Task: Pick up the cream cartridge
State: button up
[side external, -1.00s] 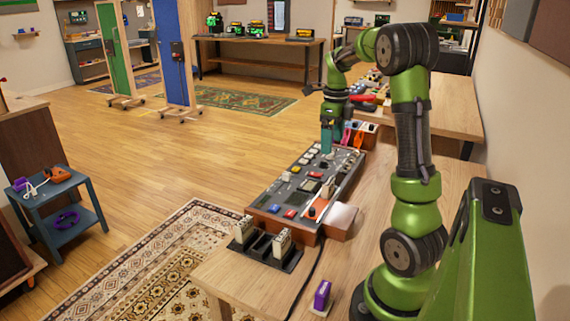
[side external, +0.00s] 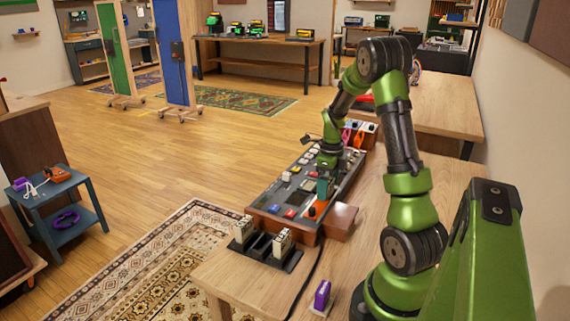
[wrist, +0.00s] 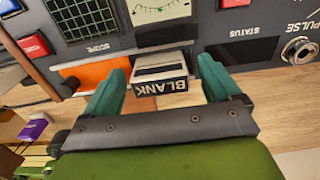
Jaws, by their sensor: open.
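A cream cartridge (wrist: 160,78) with a dark label reading BLANK protrudes from a panel slot in the wrist view. My gripper (wrist: 162,85) is open, with one teal finger on each side of the cartridge. I cannot tell whether the fingers touch it. In the side view my gripper (side external: 322,190) is low over the front part of the panel (side external: 272,202), and the cartridge there is hidden behind it. Two other cream cartridges, one at left (side external: 243,229) and one at right (side external: 283,241), stand in a black rack (side external: 262,246) in front of the panel.
An orange module (side external: 317,210) sits right beside the gripper on the panel. A brown block (side external: 341,216) stands at the panel's right. A purple cartridge (side external: 322,294) stands near the table's front, and a black cable (side external: 312,275) crosses the table.

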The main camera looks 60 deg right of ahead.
jog(key=shift+f, duration=0.15)
jog(key=c, duration=1.1)
jog(key=shift+o, duration=0.2)
jog(key=shift+r, duration=0.4)
jog(key=r, duration=0.3)
jog(key=shift+s+a, duration=0.1)
jog(key=shift+a, duration=0.1)
jog(key=s+a+r, duration=0.1)
jog(key=s+a, duration=0.9)
jog(key=a, duration=0.1)
jog(key=shift+s+a, duration=0.15)
jog(key=shift+a, duration=0.25)
jog(key=shift+r, duration=0.2)
